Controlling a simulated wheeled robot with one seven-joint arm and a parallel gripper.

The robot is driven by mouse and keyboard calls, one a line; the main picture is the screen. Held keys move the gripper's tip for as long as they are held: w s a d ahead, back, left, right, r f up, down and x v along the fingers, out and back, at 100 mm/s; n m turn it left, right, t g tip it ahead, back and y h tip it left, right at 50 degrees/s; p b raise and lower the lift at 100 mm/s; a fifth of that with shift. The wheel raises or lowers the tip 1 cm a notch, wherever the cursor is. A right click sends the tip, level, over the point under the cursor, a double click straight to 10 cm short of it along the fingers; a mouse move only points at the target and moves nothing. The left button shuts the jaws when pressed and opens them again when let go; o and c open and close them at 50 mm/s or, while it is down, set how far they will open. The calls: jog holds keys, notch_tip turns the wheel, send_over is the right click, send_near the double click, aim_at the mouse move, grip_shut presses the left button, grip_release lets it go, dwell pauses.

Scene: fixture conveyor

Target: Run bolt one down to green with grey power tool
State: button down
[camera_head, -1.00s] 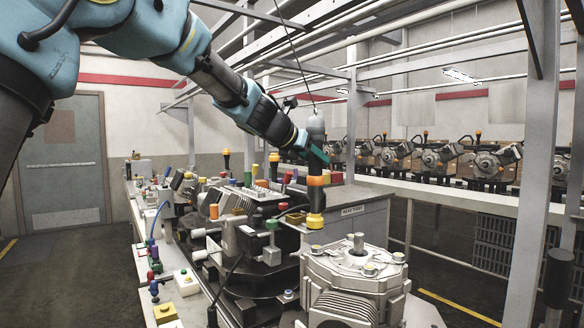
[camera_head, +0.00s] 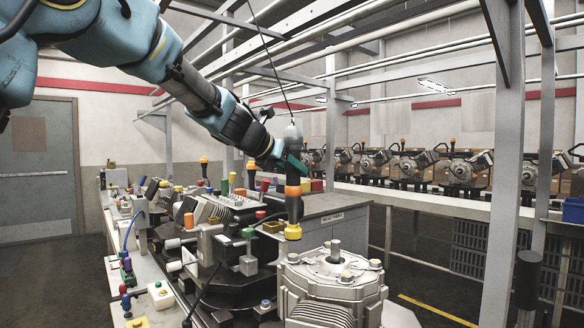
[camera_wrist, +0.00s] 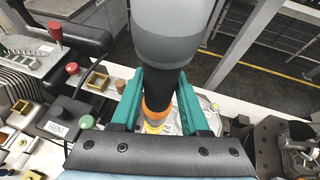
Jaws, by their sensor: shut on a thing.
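My gripper (camera_head: 300,168) has green fingers and is shut on the grey power tool (camera_head: 293,137). The tool hangs upright, with a grey top, a black body and an orange and yellow lower end. Its lower end is just above the pale metal housing (camera_head: 330,276), apparently over the bolt at the housing's left back (camera_head: 292,258). A small gap shows between them. Other yellowish bolt heads (camera_head: 346,277) sit around the housing's top. I cannot tell which is bolt one. In the wrist view the tool (camera_wrist: 172,35) between the fingers (camera_wrist: 160,105) hides the bolt below.
A crowded fixture bench (camera_head: 225,235) lies to the left. A cable (camera_head: 268,55) rises from the tool's top. A grey post (camera_head: 497,180) stands at right, with a line of similar housings (camera_head: 460,172) behind.

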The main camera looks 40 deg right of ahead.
aim_at(288, 189)
jog(key=shift+f+b, duration=1.5)
jog(key=shift+f, duration=0.5)
jog(key=shift+f+b, duration=0.6)
jog(key=shift+f, duration=0.55)
dwell(2.4)
jog(key=shift+r, duration=0.1)
jog(key=shift+r+p, duration=3.6)
